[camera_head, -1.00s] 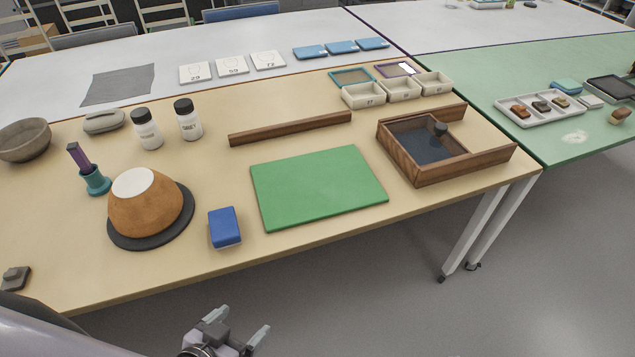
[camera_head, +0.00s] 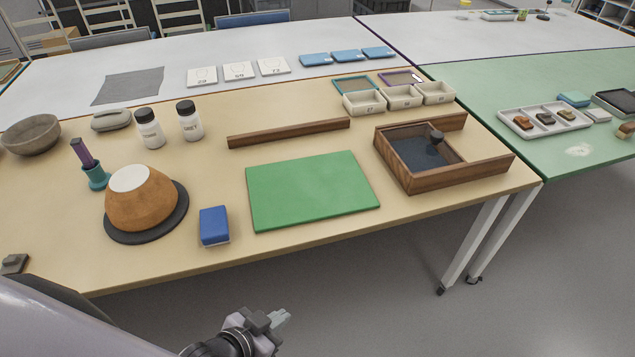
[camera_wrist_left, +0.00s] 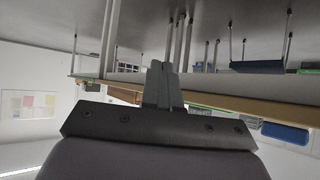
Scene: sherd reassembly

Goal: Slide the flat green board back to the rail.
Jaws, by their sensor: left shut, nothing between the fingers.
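The flat green board (camera_head: 312,190) lies on the wooden table near its front edge. The rail (camera_head: 289,132), a long dark wooden bar, lies behind the board with a strip of bare table between them. My left gripper (camera_head: 281,317) is in front of the table, off its front edge and apart from the board. Its fingers are together and empty. It also shows in the left wrist view (camera_wrist_left: 163,84), with the fingers side by side and the table edge beyond. My right gripper is in neither view.
A blue block (camera_head: 214,226) sits just left of the board. An orange bowl (camera_head: 141,200) rests upside down on a dark round mat farther left. A wooden tray (camera_head: 470,178) with a dark floor stands right of the board. Two white jars (camera_head: 150,131) stand left of the rail.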

